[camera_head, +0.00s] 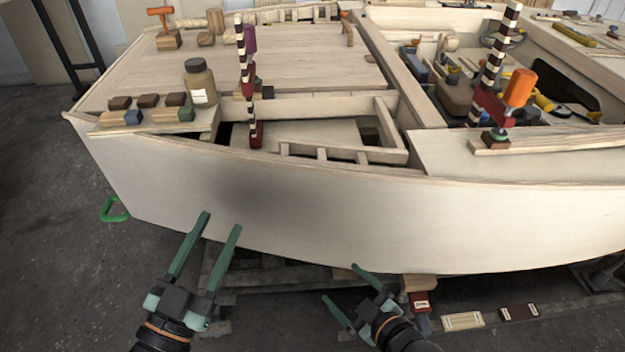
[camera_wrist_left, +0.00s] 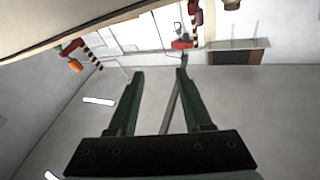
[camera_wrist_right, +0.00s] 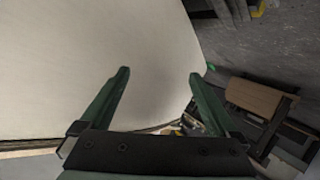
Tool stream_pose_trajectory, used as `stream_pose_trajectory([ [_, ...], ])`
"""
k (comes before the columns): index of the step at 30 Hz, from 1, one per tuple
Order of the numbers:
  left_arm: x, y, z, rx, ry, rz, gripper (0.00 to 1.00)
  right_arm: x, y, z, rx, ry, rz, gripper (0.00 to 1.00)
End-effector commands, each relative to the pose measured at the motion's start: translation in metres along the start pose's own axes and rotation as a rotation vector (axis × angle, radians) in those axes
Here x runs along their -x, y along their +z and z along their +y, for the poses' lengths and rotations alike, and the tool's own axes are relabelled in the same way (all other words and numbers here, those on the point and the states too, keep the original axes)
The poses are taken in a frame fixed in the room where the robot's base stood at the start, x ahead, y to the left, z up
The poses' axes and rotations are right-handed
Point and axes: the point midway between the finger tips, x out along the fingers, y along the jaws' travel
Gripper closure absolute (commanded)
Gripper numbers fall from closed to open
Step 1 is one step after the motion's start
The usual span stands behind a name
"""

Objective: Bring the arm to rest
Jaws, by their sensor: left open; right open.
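My left gripper (camera_head: 222,220) is open and empty in front of the pale plywood hull (camera_head: 300,215), its green fingers pointing up toward the hull side. In the left wrist view its fingers (camera_wrist_left: 158,72) stand apart with nothing between them. My right gripper (camera_head: 340,283) is open and empty, lower down, near the hull's bottom edge. In the right wrist view its fingers (camera_wrist_right: 158,75) are apart, with the hull side filling much of the view behind them. Whether either gripper touches the hull is hard to tell.
On the deck stand a brown jar (camera_head: 200,84), wooden blocks and striped clamps (camera_head: 495,55). An orange-handled tool (camera_head: 519,88) is at the right. A green handle (camera_head: 114,209) is by the hull's left end. Blocks (camera_head: 463,321) lie on the floor at lower right. Floor at left is clear.

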Motion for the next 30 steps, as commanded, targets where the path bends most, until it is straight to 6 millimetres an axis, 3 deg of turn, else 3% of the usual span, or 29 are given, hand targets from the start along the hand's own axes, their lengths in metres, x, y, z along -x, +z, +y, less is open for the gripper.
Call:
stream_pose_trajectory([
  [1,0.000,0.000,0.000,0.000,0.000,0.000,0.50,0.017,-0.024,0.018,-0.058,0.074,0.083,0.04],
  [3,0.000,0.000,0.000,0.000,0.000,0.000,0.50,0.039,-0.053,0.043,-0.114,0.164,0.190,0.04],
  [6,0.000,0.000,0.000,0.000,0.000,0.000,0.50,0.072,-0.085,0.072,-0.169,0.261,0.321,0.04],
  [14,-0.001,-0.001,-0.001,0.002,0.000,-0.006,0.50,0.156,-0.148,0.122,-0.227,0.420,0.588,0.04],
  [23,0.002,0.018,-0.006,0.075,-0.007,-0.269,0.50,0.142,-0.126,0.122,-0.345,0.360,0.331,0.04],
  [30,0.028,0.039,-0.005,0.158,-0.011,-0.564,0.50,0.150,-0.097,0.107,-0.474,0.294,0.054,0.04],
])
